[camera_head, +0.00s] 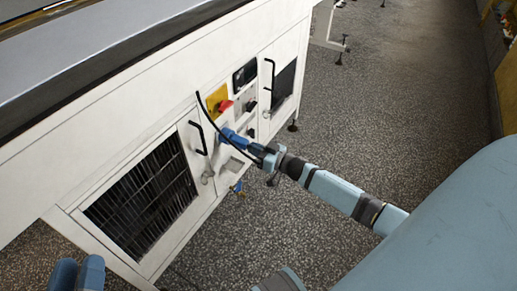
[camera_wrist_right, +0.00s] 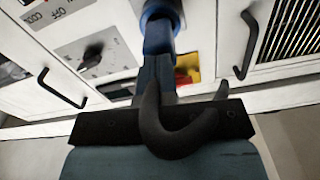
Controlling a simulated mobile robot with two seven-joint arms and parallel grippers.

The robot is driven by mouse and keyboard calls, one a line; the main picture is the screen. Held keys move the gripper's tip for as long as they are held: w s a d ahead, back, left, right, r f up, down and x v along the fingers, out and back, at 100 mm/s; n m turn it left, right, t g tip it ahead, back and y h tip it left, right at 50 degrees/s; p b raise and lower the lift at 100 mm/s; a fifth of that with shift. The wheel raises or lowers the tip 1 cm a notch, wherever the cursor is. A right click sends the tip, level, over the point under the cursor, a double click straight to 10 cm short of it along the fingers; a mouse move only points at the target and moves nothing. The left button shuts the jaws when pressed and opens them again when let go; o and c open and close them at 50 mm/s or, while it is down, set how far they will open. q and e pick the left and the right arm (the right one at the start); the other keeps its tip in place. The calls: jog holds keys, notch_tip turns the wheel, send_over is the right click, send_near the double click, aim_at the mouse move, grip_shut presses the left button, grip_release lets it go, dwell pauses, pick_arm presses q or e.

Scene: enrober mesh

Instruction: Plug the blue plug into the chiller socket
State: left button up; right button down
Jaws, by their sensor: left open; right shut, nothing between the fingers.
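The blue plug (camera_head: 231,137) is a bright blue cylinder at the cabinet's control panel, just beyond my right fingertips. In the right wrist view a round blue end (camera_wrist_right: 161,10) shows at the top edge. The socket behind it is hidden, so I cannot tell how deep the plug sits. My right gripper (camera_head: 250,146) is shut with nothing between its fingers, pointing at the plug; its dark blue fingers (camera_wrist_right: 158,65) reach close to it. My left gripper (camera_head: 77,274) is open at the bottom left, away from the panel.
The white cabinet (camera_head: 95,125) has black door handles (camera_head: 198,138) and a dark grille (camera_head: 145,200). A yellow plate with a red switch (camera_head: 223,105) is just above the plug. The speckled floor (camera_head: 390,110) is open at right.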

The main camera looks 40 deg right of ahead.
pick_arm(q)
jog(key=shift+w, duration=0.1)
dwell(0.3)
pick_arm(e)
jog(key=shift+w+a, duration=0.15)
jog(key=shift+w, duration=0.1)
pick_arm(q)
jog(key=a+f+y+p, duration=0.1)
jog(key=y+p, duration=0.1)
jog(key=p, duration=0.3)
jog(key=shift+a+f+g, duration=0.1)
jog(key=shift+a+g, duration=0.25)
jog(key=shift+g, duration=0.05)
pick_arm(e)
jog(key=v, duration=1.6)
jog(key=shift+s, duration=0.25)
